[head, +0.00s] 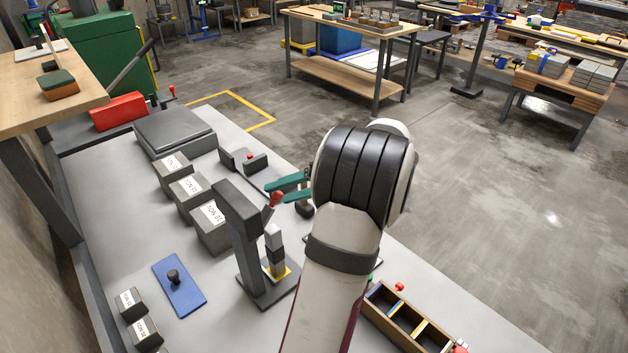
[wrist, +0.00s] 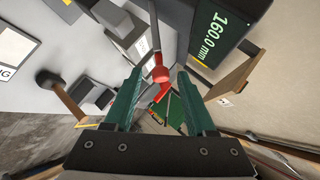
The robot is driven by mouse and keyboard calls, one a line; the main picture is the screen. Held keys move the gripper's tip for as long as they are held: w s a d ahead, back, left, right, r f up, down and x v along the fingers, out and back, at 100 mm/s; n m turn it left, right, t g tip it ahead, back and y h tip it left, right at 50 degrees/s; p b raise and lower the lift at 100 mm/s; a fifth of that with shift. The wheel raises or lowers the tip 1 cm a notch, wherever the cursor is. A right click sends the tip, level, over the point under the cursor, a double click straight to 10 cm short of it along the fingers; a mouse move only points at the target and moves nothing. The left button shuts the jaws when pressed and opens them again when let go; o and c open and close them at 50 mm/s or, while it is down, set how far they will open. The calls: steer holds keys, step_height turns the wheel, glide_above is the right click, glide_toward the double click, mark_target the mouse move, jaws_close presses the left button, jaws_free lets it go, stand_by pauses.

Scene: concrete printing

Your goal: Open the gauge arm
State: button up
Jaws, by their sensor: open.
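The gauge (head: 240,235) is a dark grey column with a head on a flat base, standing on the pale bench. A red-knobbed lever (head: 277,197) sits at its head's right side. In the wrist view a dark box (wrist: 215,32) reads 160.0 mm. My gripper (head: 280,189) has two teal fingers, spread apart, at the lever from the right. In the wrist view the red knob (wrist: 160,74) appears between the open fingertips; I cannot tell whether either finger touches it.
Labelled grey blocks (head: 188,188) stand behind and left of the gauge. A blue plate with a black knob (head: 178,284) lies left. A divided wooden tray (head: 408,318) is at the right front.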

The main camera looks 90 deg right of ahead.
steer(key=v, duration=1)
steer(key=shift+s, duration=0.3)
steer(key=shift+r, duration=0.1)
